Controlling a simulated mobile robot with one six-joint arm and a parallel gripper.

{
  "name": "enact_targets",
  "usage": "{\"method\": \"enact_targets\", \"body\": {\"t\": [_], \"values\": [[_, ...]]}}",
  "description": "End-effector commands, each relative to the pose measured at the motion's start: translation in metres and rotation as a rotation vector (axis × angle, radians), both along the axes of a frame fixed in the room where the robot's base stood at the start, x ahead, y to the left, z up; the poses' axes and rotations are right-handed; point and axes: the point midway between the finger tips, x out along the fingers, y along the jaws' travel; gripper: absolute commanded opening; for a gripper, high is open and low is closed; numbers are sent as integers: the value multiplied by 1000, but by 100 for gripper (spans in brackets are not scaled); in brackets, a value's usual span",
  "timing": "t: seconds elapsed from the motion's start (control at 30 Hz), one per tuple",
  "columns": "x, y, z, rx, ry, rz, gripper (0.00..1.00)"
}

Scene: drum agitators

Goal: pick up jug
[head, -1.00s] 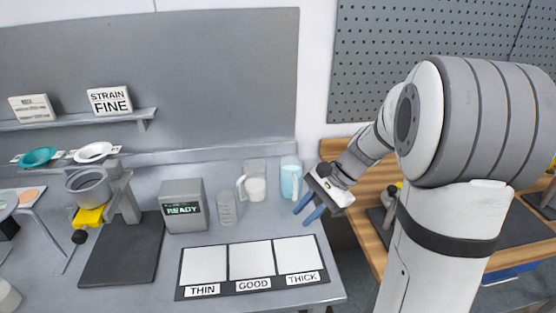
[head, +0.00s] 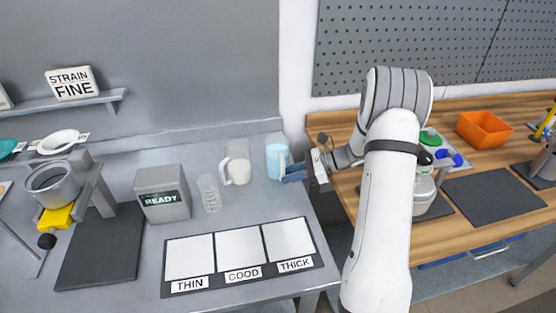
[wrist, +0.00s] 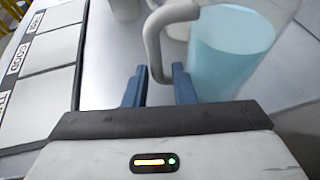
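A clear jug with light blue liquid (head: 276,158) stands upright at the right end of the grey bench. A second clear jug with whitish contents and a white handle (head: 238,171) stands to its left. My gripper (head: 288,172) is at the right of the blue jug, level with its lower part. In the wrist view the blue jug (wrist: 235,45) fills the upper right, and its pale handle (wrist: 155,45) reaches down ahead of my gripper (wrist: 159,85). The two blue fingers are apart with a gap between them. Whether they touch the handle cannot be told.
A clear ribbed cup (head: 209,193) and a grey READY box (head: 163,194) stand left of the jugs. A mat with THIN, GOOD and THICK panels (head: 240,250) lies in front. A wooden bench (head: 480,215) is at the right.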

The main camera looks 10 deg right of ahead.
Motion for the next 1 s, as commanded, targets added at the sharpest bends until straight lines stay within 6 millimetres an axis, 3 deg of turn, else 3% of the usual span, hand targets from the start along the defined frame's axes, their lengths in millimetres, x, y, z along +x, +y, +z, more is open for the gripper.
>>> {"method": "enact_targets", "body": {"t": [0.3,0.53,0.8,1.0], "values": [[4,40,-14,0,1,0,23],[5,41,-16,-1,-1,-2,23],[5,40,-16,-1,-1,-2,0],[5,40,-16,-1,-1,-3,0]]}}
